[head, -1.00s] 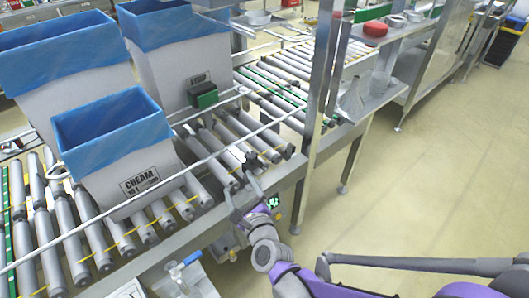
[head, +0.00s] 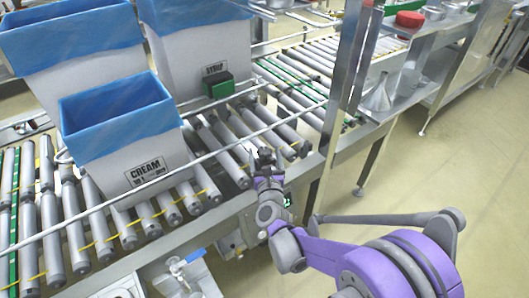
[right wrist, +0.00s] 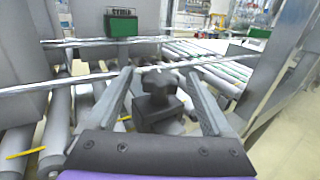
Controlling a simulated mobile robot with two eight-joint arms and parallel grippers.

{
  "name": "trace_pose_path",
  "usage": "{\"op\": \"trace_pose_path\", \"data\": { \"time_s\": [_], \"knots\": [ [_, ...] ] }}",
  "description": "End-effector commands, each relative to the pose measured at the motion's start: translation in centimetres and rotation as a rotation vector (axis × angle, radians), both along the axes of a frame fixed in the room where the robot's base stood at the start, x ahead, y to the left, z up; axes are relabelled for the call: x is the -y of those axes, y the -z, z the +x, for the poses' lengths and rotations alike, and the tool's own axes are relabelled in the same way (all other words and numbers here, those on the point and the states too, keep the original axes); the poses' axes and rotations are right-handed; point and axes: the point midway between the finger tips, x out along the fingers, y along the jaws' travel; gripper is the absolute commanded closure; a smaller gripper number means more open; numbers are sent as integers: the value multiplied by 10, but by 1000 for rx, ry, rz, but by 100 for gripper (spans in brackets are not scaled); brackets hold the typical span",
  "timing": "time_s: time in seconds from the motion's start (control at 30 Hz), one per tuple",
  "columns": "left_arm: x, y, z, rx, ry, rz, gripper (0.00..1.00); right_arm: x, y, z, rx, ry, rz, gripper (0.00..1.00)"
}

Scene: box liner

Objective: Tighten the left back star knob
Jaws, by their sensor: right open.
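A black star knob (right wrist: 158,82) sits on a dark clamp block by the guide rail, in the middle of the right wrist view. My right gripper (right wrist: 156,88) is open, with one finger on each side of the knob and its block. Gaps show between the fingers and the knob. In the head view my right gripper (head: 265,160) is at the near edge of the roller conveyor, right of the cream box, and the knob is hard to make out between its fingers. My left gripper is in neither view.
White boxes with blue liners stand on the roller conveyor (head: 48,215), the cream box (head: 140,172) nearest. A green block (head: 218,88) sits by the rear guide rail. A metal post (head: 340,110) rises right of my right gripper. Open floor lies to the right.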

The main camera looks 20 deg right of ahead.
Motion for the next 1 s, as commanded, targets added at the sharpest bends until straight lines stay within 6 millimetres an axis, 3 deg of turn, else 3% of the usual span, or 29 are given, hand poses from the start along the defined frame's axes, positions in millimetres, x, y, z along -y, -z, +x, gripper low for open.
{"op": "trace_pose_path", "data": {
  "time_s": [0.4, 0.87, 0.9, 1.0],
  "knots": [
    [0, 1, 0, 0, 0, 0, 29, 2, 0, 10, 0, -1, -1, 15],
    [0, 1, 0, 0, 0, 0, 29, 2, 0, 10, 0, -1, -1, 96],
    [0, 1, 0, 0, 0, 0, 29, 2, 0, 10, 0, -1, -1, 100],
    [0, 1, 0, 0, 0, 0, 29, 1, 0, 10, 0, 1, -1, 100]
  ]
}}
